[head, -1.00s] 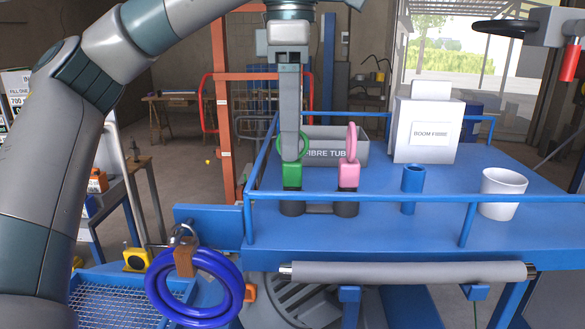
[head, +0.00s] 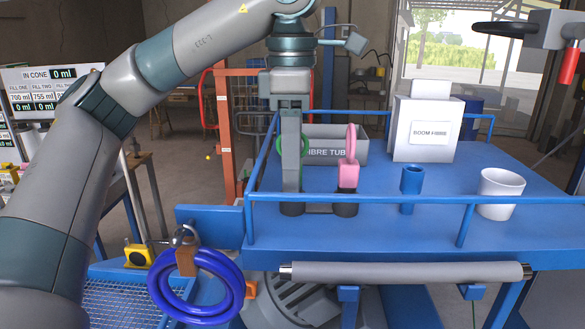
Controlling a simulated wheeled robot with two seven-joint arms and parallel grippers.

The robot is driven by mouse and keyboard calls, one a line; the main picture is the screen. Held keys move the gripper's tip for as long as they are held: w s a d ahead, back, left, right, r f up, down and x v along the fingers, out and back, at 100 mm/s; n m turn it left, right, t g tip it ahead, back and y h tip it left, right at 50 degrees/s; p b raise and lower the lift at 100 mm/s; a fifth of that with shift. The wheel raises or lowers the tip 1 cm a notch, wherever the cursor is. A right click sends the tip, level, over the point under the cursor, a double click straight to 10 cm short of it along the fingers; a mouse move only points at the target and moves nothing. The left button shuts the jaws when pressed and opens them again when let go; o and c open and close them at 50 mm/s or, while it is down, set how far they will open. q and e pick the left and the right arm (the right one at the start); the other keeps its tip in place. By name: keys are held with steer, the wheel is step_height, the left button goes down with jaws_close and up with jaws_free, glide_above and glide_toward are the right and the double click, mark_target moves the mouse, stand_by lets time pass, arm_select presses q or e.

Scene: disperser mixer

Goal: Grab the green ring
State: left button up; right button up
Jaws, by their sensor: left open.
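The green ring (head: 305,147) stands upright near the left end of the blue table, with only its left and right edges showing. My left gripper (head: 291,185) points straight down in front of it and is open. Its fingers cover the middle of the ring and the green block below it. I cannot tell whether the fingers touch the ring. The dark round holder (head: 292,209) shows just below the fingertips. My right gripper is out of view.
A pink ring (head: 351,150) on a pink block stands close to the right. Farther right are a blue tube (head: 411,190) and a white cup (head: 501,194). A grey bin (head: 350,148) is behind, and a blue rail (head: 400,198) runs along the table's front.

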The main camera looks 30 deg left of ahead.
arm_select(q)
jaws_close()
steer(key=shift+r, duration=0.15)
steer(key=shift+r, duration=4.85)
